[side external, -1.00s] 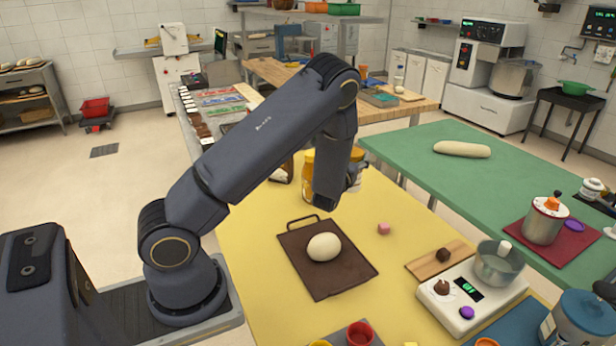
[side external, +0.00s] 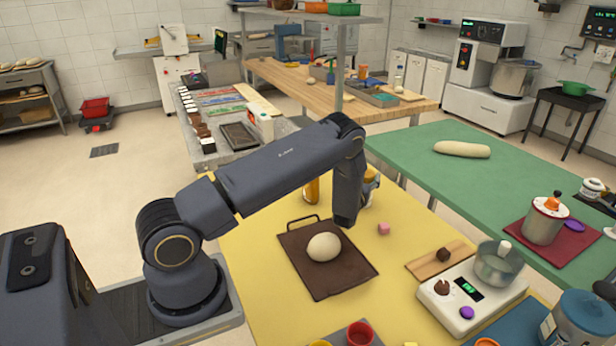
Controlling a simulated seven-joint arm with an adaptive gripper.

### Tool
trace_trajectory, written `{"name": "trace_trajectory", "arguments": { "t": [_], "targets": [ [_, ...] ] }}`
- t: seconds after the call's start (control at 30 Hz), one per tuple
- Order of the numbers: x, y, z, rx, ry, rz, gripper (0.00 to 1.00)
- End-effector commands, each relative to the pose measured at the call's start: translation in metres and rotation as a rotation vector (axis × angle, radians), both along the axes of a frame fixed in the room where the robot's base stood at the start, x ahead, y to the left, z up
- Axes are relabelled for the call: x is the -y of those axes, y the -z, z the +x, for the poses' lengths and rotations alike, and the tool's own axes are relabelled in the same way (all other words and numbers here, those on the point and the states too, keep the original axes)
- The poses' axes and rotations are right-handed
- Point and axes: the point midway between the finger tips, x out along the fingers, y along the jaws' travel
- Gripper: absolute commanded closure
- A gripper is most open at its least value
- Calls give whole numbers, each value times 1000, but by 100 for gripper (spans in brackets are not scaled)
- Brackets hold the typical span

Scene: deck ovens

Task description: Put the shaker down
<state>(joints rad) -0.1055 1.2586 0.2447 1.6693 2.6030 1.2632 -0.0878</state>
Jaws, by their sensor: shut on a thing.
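My arm reaches over the yellow table (side external: 262,262), and its wrist hangs low behind the brown tray. My gripper (side external: 369,190) is mostly hidden behind the wrist; only a small part shows at its right side. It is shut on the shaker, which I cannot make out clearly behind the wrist. Whether the shaker touches the table is hidden.
A brown tray (side external: 345,285) with a dough ball (side external: 323,247) lies in front of the wrist. A wooden board (side external: 425,266) and white scale (side external: 452,312) stand farther right. Yellow tabletop is free around the cube.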

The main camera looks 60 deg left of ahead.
Motion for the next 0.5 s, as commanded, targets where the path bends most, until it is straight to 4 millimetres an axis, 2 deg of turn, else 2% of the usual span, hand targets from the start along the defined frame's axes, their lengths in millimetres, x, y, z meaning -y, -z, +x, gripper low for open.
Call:
{"name": "trace_trajectory", "arguments": {
  "t": [0.17,0.2,0.4,0.5],
  "targets": [
    [0,2,0,1,1,1,78],
    [0,3,0,0,1,0,32],
    [0,3,0,-1,0,-1,11],
    [0,3,0,-1,0,-1,9]
  ]
}}
